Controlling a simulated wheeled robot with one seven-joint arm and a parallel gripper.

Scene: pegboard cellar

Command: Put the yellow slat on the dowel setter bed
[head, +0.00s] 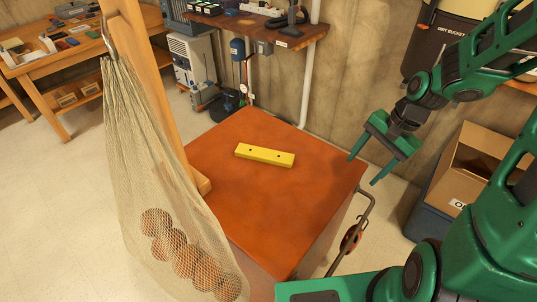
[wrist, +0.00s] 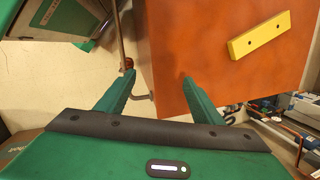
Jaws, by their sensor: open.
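The yellow slat (head: 265,155) lies flat on the orange-brown top of a cabinet (head: 230,190), with small dark holes along it. In the wrist view the slat (wrist: 259,35) lies at the upper right, beyond my fingertips. My gripper (head: 364,170) is open and empty, to the right of the slat and near the top's right edge in the head view. In the wrist view its two fingers (wrist: 158,78) stand apart with nothing between them. I cannot make out a dowel setter bed in either view.
A net bag of brown balls (head: 180,250) hangs from a wooden post (head: 155,95) at the cabinet's left. A cardboard box (head: 468,165) stands at the right. A wall shelf (head: 265,30) and a workbench (head: 75,55) are behind. The cabinet top around the slat is clear.

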